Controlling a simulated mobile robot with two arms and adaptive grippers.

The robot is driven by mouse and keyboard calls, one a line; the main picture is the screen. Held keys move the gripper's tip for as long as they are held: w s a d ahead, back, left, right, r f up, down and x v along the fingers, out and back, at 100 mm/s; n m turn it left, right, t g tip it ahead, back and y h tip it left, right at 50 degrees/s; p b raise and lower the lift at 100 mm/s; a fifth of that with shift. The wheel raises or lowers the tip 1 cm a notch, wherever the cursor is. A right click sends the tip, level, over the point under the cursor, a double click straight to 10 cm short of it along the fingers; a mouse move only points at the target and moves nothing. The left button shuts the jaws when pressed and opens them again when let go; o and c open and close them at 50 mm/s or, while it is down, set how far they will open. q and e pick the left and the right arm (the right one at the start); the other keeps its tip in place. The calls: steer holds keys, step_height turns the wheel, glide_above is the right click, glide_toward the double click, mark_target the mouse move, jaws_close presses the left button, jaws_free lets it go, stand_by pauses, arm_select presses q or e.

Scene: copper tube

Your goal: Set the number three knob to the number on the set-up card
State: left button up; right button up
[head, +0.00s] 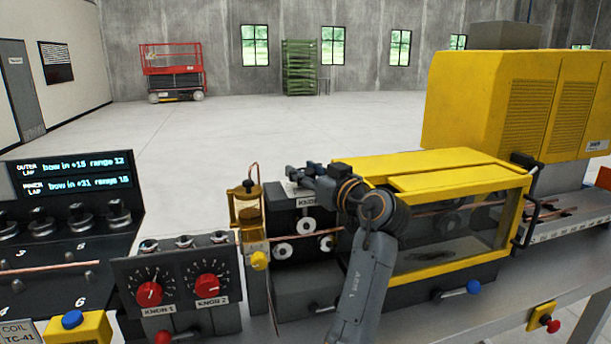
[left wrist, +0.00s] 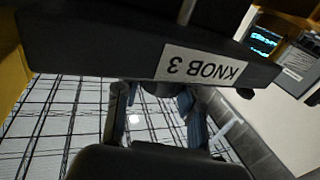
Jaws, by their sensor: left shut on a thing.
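The KNOB 3 label (left wrist: 206,66) shows upside down on a dark block in the left wrist view. In the head view the dark roller block (head: 302,222) carries this label, partly covered by my left arm. My left gripper (head: 308,178) is at the top of that block. In the left wrist view its fingers (left wrist: 155,100) are shut on the number three knob (left wrist: 158,90), a dark part below the label. The knob's pointer and scale are hidden. A card reading COIL TC-41 (head: 20,331) is cut off at lower left. My right gripper is not in view.
A panel with red KNOB 1 (head: 149,293) and KNOB 2 (head: 207,287) stands left of the block. A display (head: 76,174) shows bow and range numbers. A yellow-framed guard (head: 440,178) stands close on the right. A copper tube (head: 318,237) passes through the rollers.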

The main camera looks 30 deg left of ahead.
mark_target(305, 170)
arm_select(q)
steer(key=o, duration=1.2)
step_height(305, 170, up, 10)
steer(key=shift+w, duration=0.1)
